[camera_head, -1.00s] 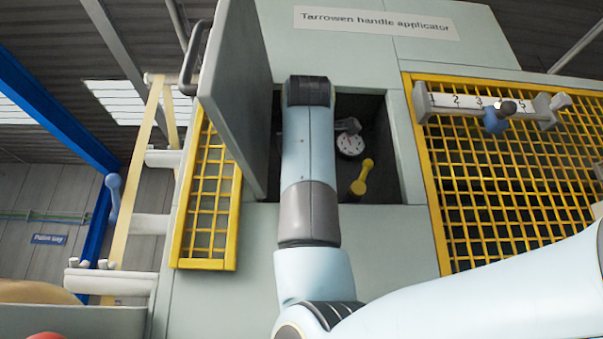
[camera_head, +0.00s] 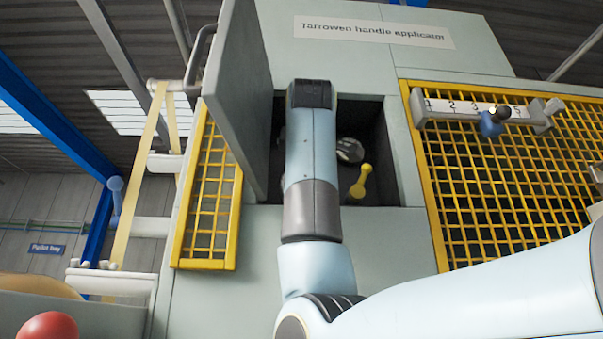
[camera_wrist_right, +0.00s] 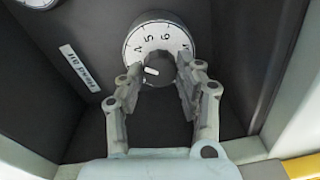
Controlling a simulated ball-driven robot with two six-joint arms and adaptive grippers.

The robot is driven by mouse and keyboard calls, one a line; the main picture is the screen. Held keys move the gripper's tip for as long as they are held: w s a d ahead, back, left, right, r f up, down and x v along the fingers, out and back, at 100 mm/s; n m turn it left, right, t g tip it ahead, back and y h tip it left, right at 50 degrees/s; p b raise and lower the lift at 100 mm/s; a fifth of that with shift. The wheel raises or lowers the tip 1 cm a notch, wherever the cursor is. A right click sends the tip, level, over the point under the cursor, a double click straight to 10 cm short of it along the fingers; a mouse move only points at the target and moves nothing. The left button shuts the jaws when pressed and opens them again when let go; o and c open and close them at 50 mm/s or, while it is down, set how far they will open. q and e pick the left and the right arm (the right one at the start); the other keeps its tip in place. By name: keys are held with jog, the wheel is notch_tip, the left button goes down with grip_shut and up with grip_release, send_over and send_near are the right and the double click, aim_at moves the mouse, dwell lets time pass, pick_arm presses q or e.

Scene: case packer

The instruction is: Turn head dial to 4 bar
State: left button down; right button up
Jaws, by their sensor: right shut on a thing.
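My right gripper (camera_wrist_right: 160,70) is shut on the knob, one finger on each side. In the head view my right arm reaches into the recess; a pale, partly covered round shape (camera_head: 350,150) there seems to be the dial. My left gripper is out of view.
The recess has an open grey door (camera_head: 237,95) on its left. A yellow lever (camera_head: 361,181) stands in the recess, right of my arm. A yellow mesh guard (camera_head: 500,190) with a numbered slide scale (camera_head: 470,108) is at right. A second round face (camera_wrist_right: 38,2) shows at top left.

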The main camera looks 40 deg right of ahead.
dwell(0.3)
jog(key=o, duration=1.1)
jog(key=shift+w, duration=0.1)
jog(key=shift+o, duration=0.2)
